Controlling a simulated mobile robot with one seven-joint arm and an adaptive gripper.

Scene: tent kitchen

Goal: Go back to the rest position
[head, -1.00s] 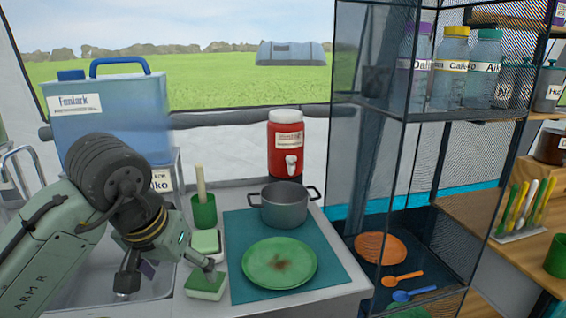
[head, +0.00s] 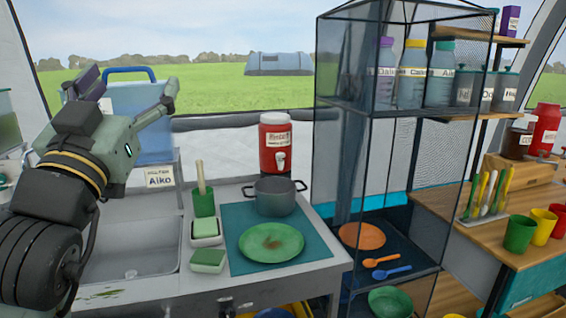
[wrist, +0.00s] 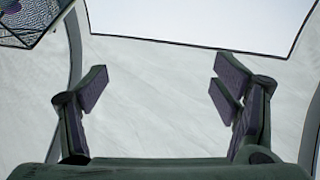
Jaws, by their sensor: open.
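My gripper (head: 128,97) is raised at the left of the head view, in front of the blue water container (head: 152,135). Its fingers point up and away from the counter. In the wrist view my gripper (wrist: 160,95) is open, with nothing between its fingers.
A green plate (head: 270,243) with a brown stain lies on a teal mat (head: 310,262), beside a grey pot (head: 275,197). A green-and-white sponge (head: 208,260) lies left of the mat. The sink (head: 130,250) is below my arm. A mesh rack (head: 345,150) stands right.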

